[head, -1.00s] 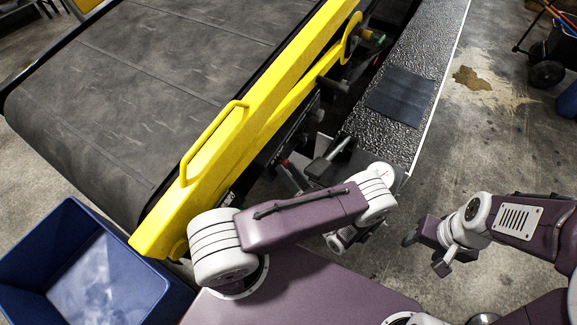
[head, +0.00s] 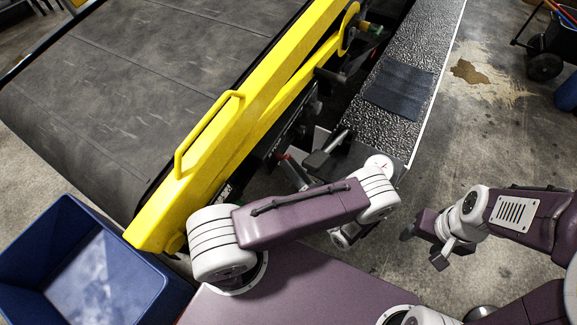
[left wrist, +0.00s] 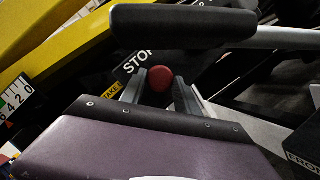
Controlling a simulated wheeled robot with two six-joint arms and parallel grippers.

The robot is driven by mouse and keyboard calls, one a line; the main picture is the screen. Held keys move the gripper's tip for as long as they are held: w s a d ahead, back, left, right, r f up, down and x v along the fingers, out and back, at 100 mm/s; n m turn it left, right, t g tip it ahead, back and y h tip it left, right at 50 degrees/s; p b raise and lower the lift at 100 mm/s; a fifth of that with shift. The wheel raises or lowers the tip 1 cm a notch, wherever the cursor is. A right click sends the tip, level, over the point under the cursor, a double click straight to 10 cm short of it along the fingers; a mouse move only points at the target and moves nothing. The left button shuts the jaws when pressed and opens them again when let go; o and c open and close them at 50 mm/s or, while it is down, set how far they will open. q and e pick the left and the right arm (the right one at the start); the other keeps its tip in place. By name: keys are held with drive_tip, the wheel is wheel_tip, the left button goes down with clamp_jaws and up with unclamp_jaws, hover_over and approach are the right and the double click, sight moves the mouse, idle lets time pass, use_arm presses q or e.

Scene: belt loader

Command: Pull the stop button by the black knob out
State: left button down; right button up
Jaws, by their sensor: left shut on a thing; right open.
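The red stop button (left wrist: 160,78) sits beneath a black label reading STOP in the left wrist view. My left gripper (left wrist: 160,86) has one finger on each side of the button and is shut on it. A black knob (left wrist: 184,27) on a silver rod crosses just above the button in that view. In the head view a small red spot, probably the button (head: 283,157), shows beside the yellow frame, and my left gripper is mostly hidden behind my arm. My right gripper (head: 424,245) is open and empty over the floor at the right.
The yellow rail (head: 235,125) edges the dark belt (head: 130,85). A textured metal running board (head: 405,90) lies beyond my left arm. A blue bin (head: 80,262) stands at lower left. Bare concrete floor lies around my right gripper.

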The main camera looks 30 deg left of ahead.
use_arm(q)
drive_tip(key=c, duration=0.9)
unclamp_jaws()
drive_tip(key=shift+d, duration=0.2)
drive_tip(key=b+v, duration=0.4)
drive_tip(key=v, duration=0.5)
drive_tip(key=shift+b, duration=0.3)
